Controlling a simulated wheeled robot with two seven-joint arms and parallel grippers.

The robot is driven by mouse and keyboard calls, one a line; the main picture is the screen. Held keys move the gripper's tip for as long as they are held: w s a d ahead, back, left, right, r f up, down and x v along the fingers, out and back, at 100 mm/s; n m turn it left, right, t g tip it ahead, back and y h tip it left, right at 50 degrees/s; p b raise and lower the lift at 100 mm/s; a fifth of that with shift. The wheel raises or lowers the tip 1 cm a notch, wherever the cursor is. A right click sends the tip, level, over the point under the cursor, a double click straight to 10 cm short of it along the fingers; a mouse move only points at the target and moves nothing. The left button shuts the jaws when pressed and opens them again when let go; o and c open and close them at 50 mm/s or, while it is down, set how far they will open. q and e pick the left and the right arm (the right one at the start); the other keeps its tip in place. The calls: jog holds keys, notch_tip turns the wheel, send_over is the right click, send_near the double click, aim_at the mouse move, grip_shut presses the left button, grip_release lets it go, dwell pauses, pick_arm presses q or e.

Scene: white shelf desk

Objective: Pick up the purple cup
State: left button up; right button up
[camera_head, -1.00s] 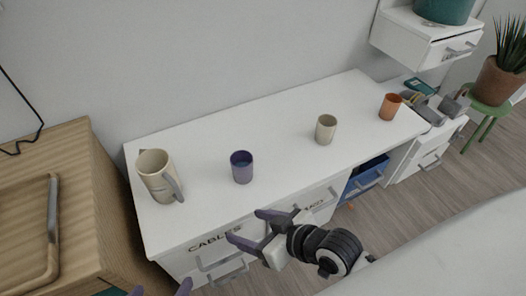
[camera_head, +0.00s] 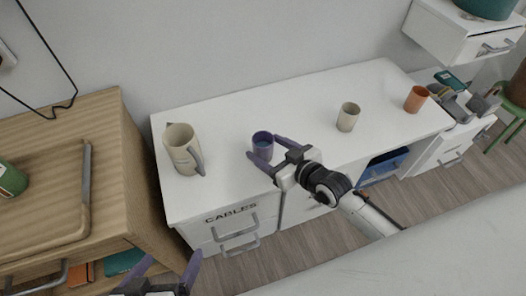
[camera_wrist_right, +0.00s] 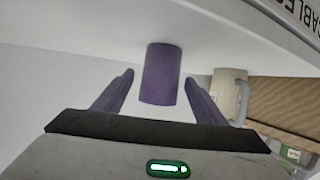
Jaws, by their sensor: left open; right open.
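The purple cup (camera_head: 263,144) stands upright on the white desk, near its front edge, in the head view. My right gripper (camera_head: 267,153) is open at the cup, its purple fingers close around it and partly covering it. In the right wrist view the cup (camera_wrist_right: 161,74) appears between the two open fingers (camera_wrist_right: 160,98), with a gap on each side; its far end lies beyond the fingertips. My left gripper (camera_head: 168,272) is open and empty at the bottom left of the head view, low in front of the wooden cabinet.
A large beige mug (camera_head: 183,150) stands left of the cup. A beige cup (camera_head: 348,117) and an orange cup (camera_head: 415,99) stand to the right. The white desk (camera_head: 300,95) is clear behind the cup. A wooden cabinet (camera_head: 100,125) adjoins at left.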

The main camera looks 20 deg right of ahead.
jog(key=shift+x, duration=1.2)
jog(key=c, duration=1.3)
